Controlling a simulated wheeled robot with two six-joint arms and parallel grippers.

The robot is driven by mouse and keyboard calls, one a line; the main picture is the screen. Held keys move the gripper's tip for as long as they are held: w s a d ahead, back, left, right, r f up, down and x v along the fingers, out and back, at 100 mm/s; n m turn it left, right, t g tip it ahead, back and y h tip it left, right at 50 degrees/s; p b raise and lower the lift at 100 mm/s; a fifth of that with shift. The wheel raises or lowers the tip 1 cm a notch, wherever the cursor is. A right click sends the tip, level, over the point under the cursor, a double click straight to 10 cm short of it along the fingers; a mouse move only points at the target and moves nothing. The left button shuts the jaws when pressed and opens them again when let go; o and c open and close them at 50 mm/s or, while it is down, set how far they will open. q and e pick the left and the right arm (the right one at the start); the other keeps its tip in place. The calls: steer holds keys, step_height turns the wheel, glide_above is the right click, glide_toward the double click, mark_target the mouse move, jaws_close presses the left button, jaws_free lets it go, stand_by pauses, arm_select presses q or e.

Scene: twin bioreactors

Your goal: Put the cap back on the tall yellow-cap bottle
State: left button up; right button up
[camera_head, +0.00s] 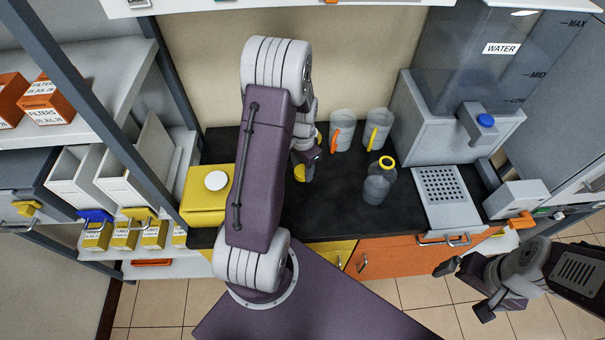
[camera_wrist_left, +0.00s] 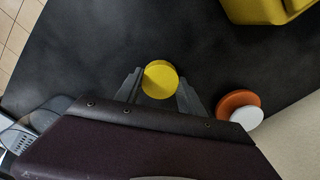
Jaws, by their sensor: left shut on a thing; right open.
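The tall bottle (camera_head: 378,188) stands upright on the black counter. It is grey and see-through, with a yellow ring at its open neck and no cap on it. My left gripper (camera_head: 301,172) is over the counter to the left of the bottle. It is shut on the yellow cap (camera_wrist_left: 160,80), which shows between the two fingers in the left wrist view. In the head view the cap (camera_head: 299,173) is partly hidden by my left arm. My right gripper (camera_head: 466,289) is open and empty, low at the right, in front of the counter.
Two jugs with an orange handle (camera_head: 336,138) and a yellow handle (camera_head: 373,136) stand behind the bottle. A yellow box (camera_head: 205,205) is at left, the water dispenser (camera_head: 440,130) at right. An orange and white round thing (camera_wrist_left: 240,106) lies near my left gripper.

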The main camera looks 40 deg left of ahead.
arm_select(q)
steer(key=w+d+r, duration=0.7)
steer(key=w+d, duration=0.1)
steer(key=shift+w+r+b, duration=0.2)
steer(key=shift+r+b, duration=0.15)
